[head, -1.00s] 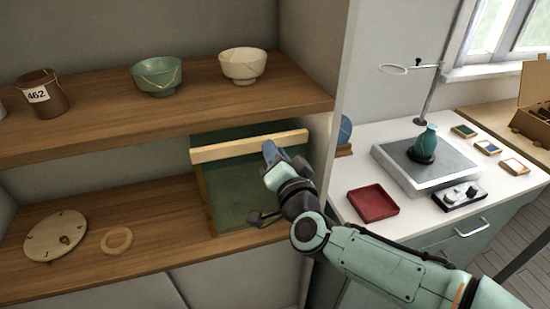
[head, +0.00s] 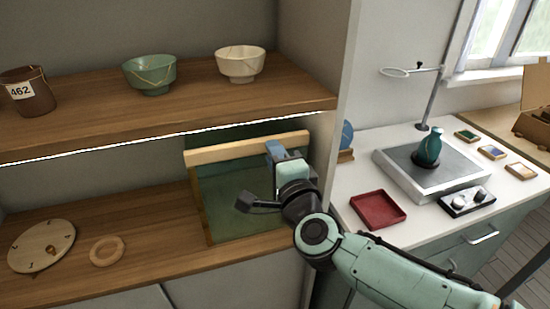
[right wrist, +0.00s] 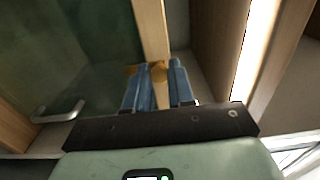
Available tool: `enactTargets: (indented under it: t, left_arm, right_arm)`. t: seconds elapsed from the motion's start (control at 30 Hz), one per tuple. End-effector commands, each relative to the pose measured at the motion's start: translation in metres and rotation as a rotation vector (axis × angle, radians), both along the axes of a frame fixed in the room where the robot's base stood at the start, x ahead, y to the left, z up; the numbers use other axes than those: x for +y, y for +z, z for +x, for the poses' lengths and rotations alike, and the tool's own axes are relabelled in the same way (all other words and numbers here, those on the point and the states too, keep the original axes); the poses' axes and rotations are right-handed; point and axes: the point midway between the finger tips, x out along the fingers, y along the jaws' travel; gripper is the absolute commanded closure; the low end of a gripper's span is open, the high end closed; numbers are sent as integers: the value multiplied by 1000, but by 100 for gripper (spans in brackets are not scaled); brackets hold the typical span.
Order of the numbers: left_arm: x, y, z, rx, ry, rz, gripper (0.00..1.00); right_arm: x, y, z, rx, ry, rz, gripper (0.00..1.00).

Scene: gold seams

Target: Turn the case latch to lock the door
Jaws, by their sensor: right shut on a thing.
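The case door (head: 238,205) is a greenish pane with a pale wooden frame, on the lower shelf; it looks closed, though I cannot be sure. Its pane also shows in the right wrist view (right wrist: 70,50). The brass latch (right wrist: 158,70) sits on the pale wooden rail, between the blue fingertips of my right gripper (right wrist: 160,85). In the head view my right gripper (head: 275,152) is at the right part of the top rail (head: 225,151), shut on the latch, which it hides there. My left gripper is not in view.
A metal handle (right wrist: 57,112) stands out near the door in the right wrist view. A green bowl (head: 149,75), a white bowl (head: 240,64) and a brown pot (head: 30,92) stand on the upper shelf. A ring (head: 107,250) and round disc (head: 42,246) lie lower left.

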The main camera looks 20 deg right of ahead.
Motion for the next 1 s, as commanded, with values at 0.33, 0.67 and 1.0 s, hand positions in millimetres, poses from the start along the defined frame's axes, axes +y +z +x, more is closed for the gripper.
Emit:
enactTargets:
  t: [0.33, 0.67, 1.0]
  left_arm:
    - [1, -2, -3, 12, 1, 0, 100]
    - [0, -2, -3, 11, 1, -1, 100]
    - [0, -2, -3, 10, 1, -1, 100]
  right_arm:
    - [0, -1, 0, 3, 2, 33, 100]
    - [0, 0, 0, 2, 1, 32, 52]
    - [0, 0, -3, 1, 1, 30, 52]
